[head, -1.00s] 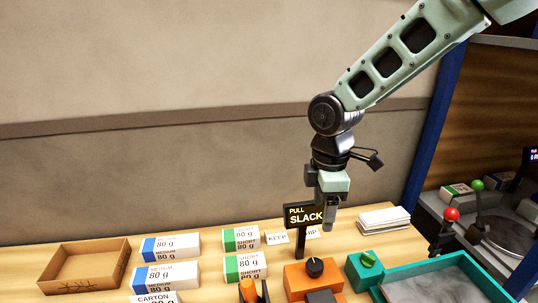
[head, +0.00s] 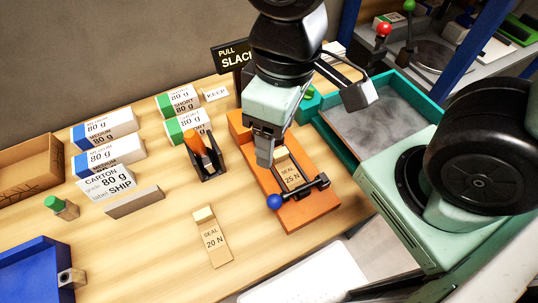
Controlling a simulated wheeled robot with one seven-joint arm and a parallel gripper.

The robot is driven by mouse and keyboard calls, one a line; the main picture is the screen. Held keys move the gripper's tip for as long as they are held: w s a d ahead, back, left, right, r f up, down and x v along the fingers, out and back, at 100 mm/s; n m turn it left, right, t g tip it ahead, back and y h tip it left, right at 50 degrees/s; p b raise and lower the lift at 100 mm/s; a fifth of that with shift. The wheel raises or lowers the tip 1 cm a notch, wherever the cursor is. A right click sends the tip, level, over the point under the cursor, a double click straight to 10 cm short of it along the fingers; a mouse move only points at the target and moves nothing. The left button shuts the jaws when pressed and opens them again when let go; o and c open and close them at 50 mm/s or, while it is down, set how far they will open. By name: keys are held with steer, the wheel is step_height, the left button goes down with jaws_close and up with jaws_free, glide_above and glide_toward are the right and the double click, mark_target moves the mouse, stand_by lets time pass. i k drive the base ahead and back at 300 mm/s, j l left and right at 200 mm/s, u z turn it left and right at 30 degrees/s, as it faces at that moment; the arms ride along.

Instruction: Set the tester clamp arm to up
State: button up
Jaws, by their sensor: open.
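The orange tester (head: 297,215) stands on the wooden table, with a strip marked SEAL 25 N (head: 290,172) lying on it. Its black clamp arm (head: 304,190) lies low across the near end of the tester, over the strip, with a blue ball knob (head: 274,202) at its left end. My gripper (head: 264,154) points down over the tester's left side, behind the blue knob and apart from it in the picture. It is open with nothing seen in it. Its body hides part of the tester's far end.
A strip marked SEAL 20 N (head: 213,238) lies left of the tester. A black holder with an orange-handled tool (head: 204,155) stands close by on the left. A teal tray (head: 341,150) is at right. Paper reams (head: 104,130) stand farther left.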

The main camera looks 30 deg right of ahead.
mark_target(274, 201)
steer(key=k+j, duration=0.2)
steer(key=j, duration=0.2)
steer(key=k+j, duration=0.2)
steer(key=j, duration=0.2)
steer(key=k+j, duration=0.25)
steer(key=j, duration=0.2)
steer(key=i+z, duration=0.05)
